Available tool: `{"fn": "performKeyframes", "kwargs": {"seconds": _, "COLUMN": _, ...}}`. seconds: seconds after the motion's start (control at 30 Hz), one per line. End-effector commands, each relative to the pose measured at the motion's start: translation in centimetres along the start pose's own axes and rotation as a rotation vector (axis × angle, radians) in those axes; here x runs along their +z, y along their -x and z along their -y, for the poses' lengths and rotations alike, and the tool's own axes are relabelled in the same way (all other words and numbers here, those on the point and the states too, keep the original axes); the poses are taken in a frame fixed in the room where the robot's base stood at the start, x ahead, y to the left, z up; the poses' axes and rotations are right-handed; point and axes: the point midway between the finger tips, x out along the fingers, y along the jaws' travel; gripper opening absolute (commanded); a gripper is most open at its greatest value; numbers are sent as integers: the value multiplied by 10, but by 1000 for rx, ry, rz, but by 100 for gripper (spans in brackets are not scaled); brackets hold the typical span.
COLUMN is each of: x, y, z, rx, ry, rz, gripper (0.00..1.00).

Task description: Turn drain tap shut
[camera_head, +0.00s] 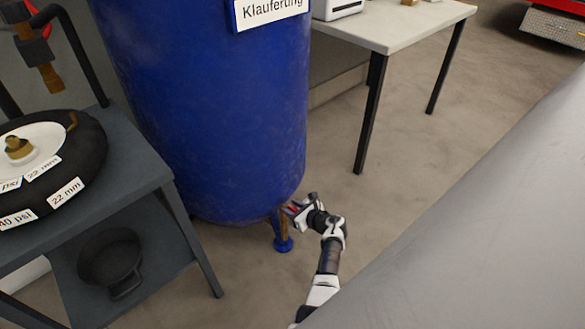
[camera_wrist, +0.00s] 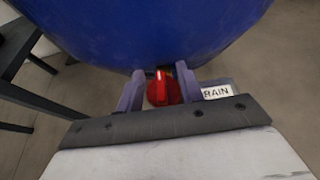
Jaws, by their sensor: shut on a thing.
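The drain tap's red handle (camera_wrist: 163,90) sits low under the blue tank (camera_wrist: 150,35) in the wrist view. My gripper (camera_wrist: 160,92) has one finger on each side of the red handle and is shut on it. A white label (camera_wrist: 216,92) reading "RAIN", its start hidden, is just right of the handle. In the head view, my gripper (camera_head: 297,209) reaches to the bottom of the tank (camera_head: 215,110), beside a blue leg (camera_head: 282,238). A small bit of red shows between the fingers there. The tap's body is mostly hidden.
A dark two-shelf cart (camera_head: 135,150) stands left of the tank, holding a black tyre-like ring (camera_head: 85,160) on top and a black pan (camera_head: 110,262) below. A white table (camera_head: 400,22) stands behind at right. The floor (camera_head: 400,150) between is clear.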

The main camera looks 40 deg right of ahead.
Motion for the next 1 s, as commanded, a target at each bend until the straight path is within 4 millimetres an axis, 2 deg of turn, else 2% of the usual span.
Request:
{"fn": "performKeyframes", "kwargs": {"seconds": 0.07, "x": -6, "y": 0, "z": -2, "rx": 2, "ry": -4, "rz": -8, "gripper": 14}}
{"fn": "performKeyframes", "kwargs": {"seconds": 0.1, "x": -6, "y": 0, "z": -2, "rx": 2, "ry": -4, "rz": -7, "gripper": 42}}
{"fn": "performKeyframes", "kwargs": {"seconds": 0.17, "x": -5, "y": 0, "z": -2, "rx": 2, "ry": -4, "rz": -6, "gripper": 50}}
{"fn": "performKeyframes", "kwargs": {"seconds": 0.43, "x": -2, "y": 0, "z": -1, "rx": 0, "ry": -1, "rz": -3, "gripper": 50}}
{"fn": "performKeyframes", "kwargs": {"seconds": 0.57, "x": 1, "y": 8, "z": 0, "rx": -2, "ry": -2, "rz": -2, "gripper": 50}}
{"fn": "performKeyframes", "kwargs": {"seconds": 0.73, "x": 4, "y": 33, "z": 0, "rx": -3, "ry": -3, "rz": -2, "gripper": 50}}
{"fn": "performKeyframes", "kwargs": {"seconds": 1.0, "x": 4, "y": 90, "z": 0, "rx": -3, "ry": -5, "rz": -3, "gripper": 50}}
